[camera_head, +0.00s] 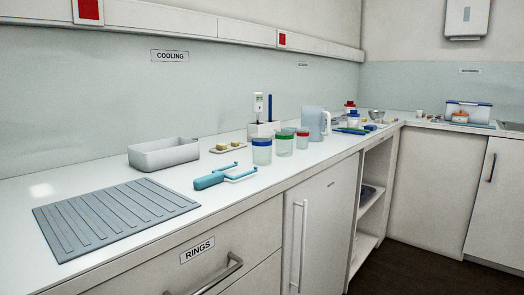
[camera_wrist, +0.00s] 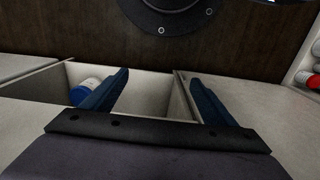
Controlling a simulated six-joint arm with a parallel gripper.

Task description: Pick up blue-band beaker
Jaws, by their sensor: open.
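The blue-band beaker (camera_head: 262,151) stands upright on the white counter in the head view. It is clear, with a blue band near its top. A green-band beaker (camera_head: 284,145) and a red-band beaker (camera_head: 303,140) stand to its right. My gripper (camera_wrist: 152,72) shows only in the wrist view, its two dark blue fingers spread apart with nothing between them. A white and blue rounded thing (camera_wrist: 86,92) lies beyond the left finger, partly hidden by it; I cannot tell what it is. The gripper's place relative to the beaker cannot be told.
A blue-handled tool (camera_head: 217,178) lies just left of and in front of the beaker. A grey tray (camera_head: 163,154), a small board with pale pieces (camera_head: 228,147), a ribbed mat (camera_head: 115,215) and a pale blue jug (camera_head: 314,122) are also on the counter. Bare counter lies around the mat.

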